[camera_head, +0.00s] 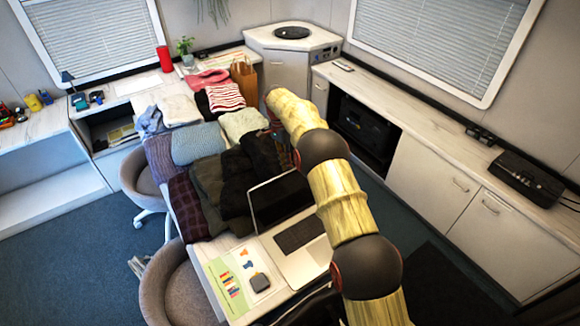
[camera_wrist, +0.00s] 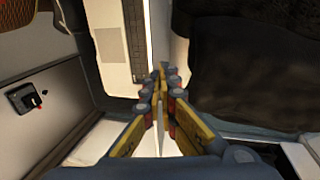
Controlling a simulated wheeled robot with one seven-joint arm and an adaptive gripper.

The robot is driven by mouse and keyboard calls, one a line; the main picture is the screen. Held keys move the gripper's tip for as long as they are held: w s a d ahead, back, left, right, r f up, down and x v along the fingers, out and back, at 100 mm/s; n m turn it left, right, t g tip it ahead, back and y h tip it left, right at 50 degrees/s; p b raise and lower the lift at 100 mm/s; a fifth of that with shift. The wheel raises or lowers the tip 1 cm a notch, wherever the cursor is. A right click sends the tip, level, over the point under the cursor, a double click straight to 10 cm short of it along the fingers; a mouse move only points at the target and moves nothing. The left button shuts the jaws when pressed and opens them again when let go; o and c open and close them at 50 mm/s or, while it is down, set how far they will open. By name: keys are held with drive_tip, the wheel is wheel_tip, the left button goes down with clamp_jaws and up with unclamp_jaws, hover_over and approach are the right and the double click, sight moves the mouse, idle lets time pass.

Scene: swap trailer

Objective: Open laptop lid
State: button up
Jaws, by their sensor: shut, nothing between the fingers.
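The silver laptop (camera_head: 301,261) lies on the table with its lid raised. The dark screen (camera_head: 280,201) faces the near side, and the dark keyboard (camera_head: 298,234) shows in front of it. My arm covers the laptop's right side in the head view. In the wrist view, the laptop's keyboard deck (camera_wrist: 114,50) is at upper left. My gripper (camera_wrist: 160,72) is shut and empty, its fingertips close to the bright strip along the laptop's edge. I cannot tell whether they touch it. The gripper is not clearly visible in the head view.
Folded clothes (camera_head: 196,143) cover the table beyond the laptop, with dark garments right behind the lid. A paper sheet (camera_head: 233,283) lies left of the laptop. Chairs (camera_head: 180,285) stand along the table's left side. A counter (camera_head: 440,140) runs along the right wall.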

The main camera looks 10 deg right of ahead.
sight(289, 175)
drive_tip(key=o, duration=0.4)
drive_tip(key=f, duration=0.1)
drive_tip(key=s+f, duration=0.1)
drive_tip(key=f, duration=0.1)
drive_tip(key=shift+s+d+f+g, duration=0.15)
drive_tip(key=shift+s+f+g, duration=0.05)
drive_tip(key=shift+s+g, duration=0.1)
drive_tip(key=shift+c, duration=0.2)
drive_tip(key=shift+w+f, duration=0.15)
drive_tip(key=shift+w, duration=0.05)
drive_tip(key=shift+w+r, duration=0.1)
drive_tip(key=shift+r, duration=0.15)
drive_tip(key=shift+r, duration=0.1)
drive_tip(key=shift+w, duration=0.1)
